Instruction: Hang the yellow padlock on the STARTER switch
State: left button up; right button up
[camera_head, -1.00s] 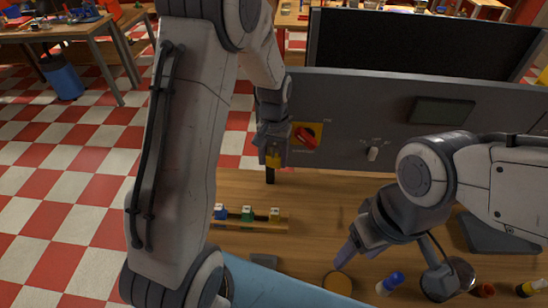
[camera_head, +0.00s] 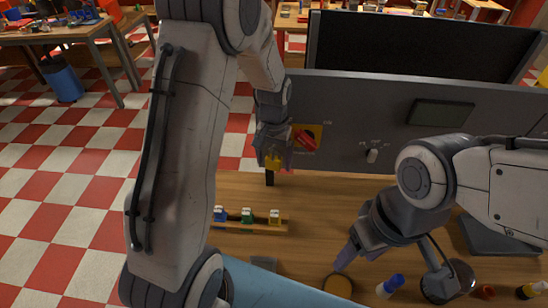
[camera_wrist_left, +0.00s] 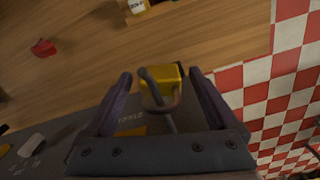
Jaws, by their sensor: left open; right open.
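The yellow padlock (camera_head: 272,162) is at the front of the grey panel's left end, left of the red rotary switch (camera_head: 307,136) on its yellow plate. My left gripper (camera_head: 273,155) is around it. In the left wrist view, the padlock (camera_wrist_left: 162,76) sits between the spread fingers of this open gripper (camera_wrist_left: 160,84), with a gap on each side. Its grey shackle shows beside a dark bar; whether the bar passes through it is unclear. The switch lettering is too small to read in the head view. My right gripper (camera_head: 348,258) is open, low over the table.
A wooden rack (camera_head: 250,226) holds blue, green and yellow padlocks. A yellow-brown disc (camera_head: 338,285) lies under my right gripper, near a blue-capped bottle (camera_head: 391,284). The grey panel (camera_head: 350,110) bounds the table's back. The table between rack and right arm is clear.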

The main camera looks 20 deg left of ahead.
pick_arm(q)
notch_tip(320, 180, up, 10)
jog(key=shift+r+b, duration=0.25)
jog(key=shift+b, duration=0.85)
jog(key=s+d+m+b, duration=0.2)
jog(key=s+d+m, duration=0.1)
jog(key=s+d, duration=0.7)
jog(key=s+d+f+m, duration=0.1)
jog(key=s+d+m, duration=0.1)
jog(key=s, duration=0.5)
jog(key=s+d+f+m+h, duration=0.1)
jog(key=s+d+f+m, duration=0.1)
jog(key=s, duration=0.6)
jog(key=shift+s+d+b, duration=0.15)
jog(key=shift+d+b, duration=0.15)
jog(key=shift+b, duration=0.1)
dwell(0.5)
